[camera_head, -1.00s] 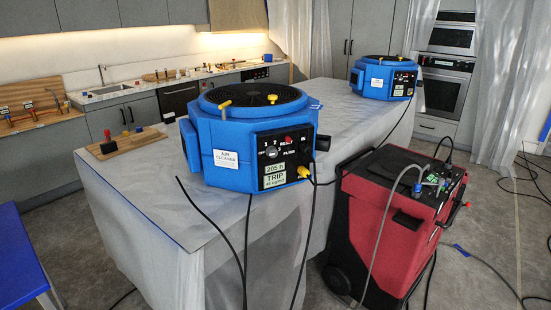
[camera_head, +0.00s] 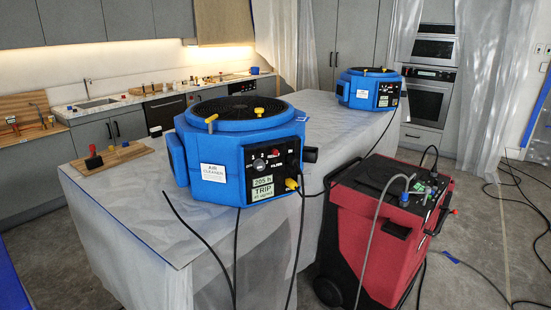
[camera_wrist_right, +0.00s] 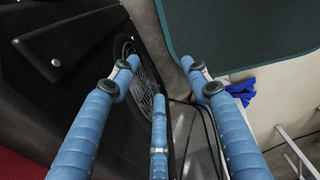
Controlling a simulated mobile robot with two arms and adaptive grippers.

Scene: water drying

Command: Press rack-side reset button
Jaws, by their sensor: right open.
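In the head view, the near blue air cleaner (camera_head: 235,150) stands on the covered island. Its black front panel has a red button (camera_head: 276,154) near a label that appears to read RESET, a knob (camera_head: 259,164) beside it, and a green "TRIP" display (camera_head: 263,189) below. A second blue air cleaner (camera_head: 368,90) stands at the island's far end; its panel is too small to read. My right gripper (camera_wrist_right: 160,77) shows only in the right wrist view, its blue fingers spread and empty, apart from both cleaners. My left gripper is in neither view.
A red and black wheeled machine (camera_head: 385,215) with hoses stands right of the island (camera_head: 115,200). Cables hang down the island's front and cross the floor. A board with a red-handled tool (camera_head: 112,157) lies on the island's left. A dark wheeled body (camera_wrist_right: 90,75) is close in the wrist view.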

